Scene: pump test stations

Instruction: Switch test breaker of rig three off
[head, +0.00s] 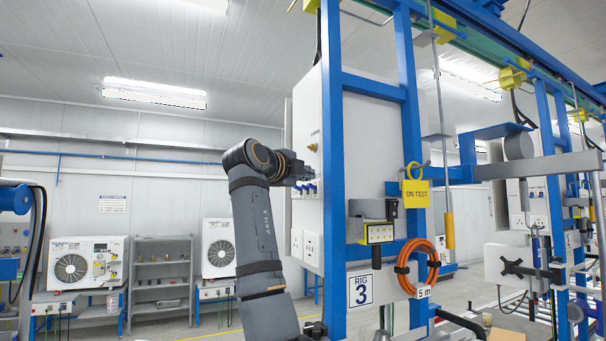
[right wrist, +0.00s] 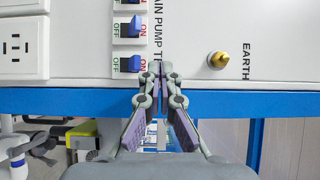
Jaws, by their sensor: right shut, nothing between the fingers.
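My right gripper (head: 304,172) reaches the side of the white rig three panel in the head view, by a row of small blue breakers (head: 308,188). In the right wrist view its fingers (right wrist: 157,70) are shut and empty, with tips right beside the lowest breaker (right wrist: 130,64), on its ON side. That breaker lines up with the label "T…", partly hidden by the fingers. Its blue lever seems to lie toward ON. Contact cannot be told. The pump breaker (right wrist: 133,27) sits above it, and another shows at the top edge. My left gripper is out of view.
A brass EARTH stud (right wrist: 218,59) and white sockets (right wrist: 24,50) flank the breakers. A blue frame post (head: 333,170) stands beside the panel, with a yellow ON TEST tag (head: 416,194), RIG 3 sign (head: 360,290) and orange hose (head: 420,266) right of it.

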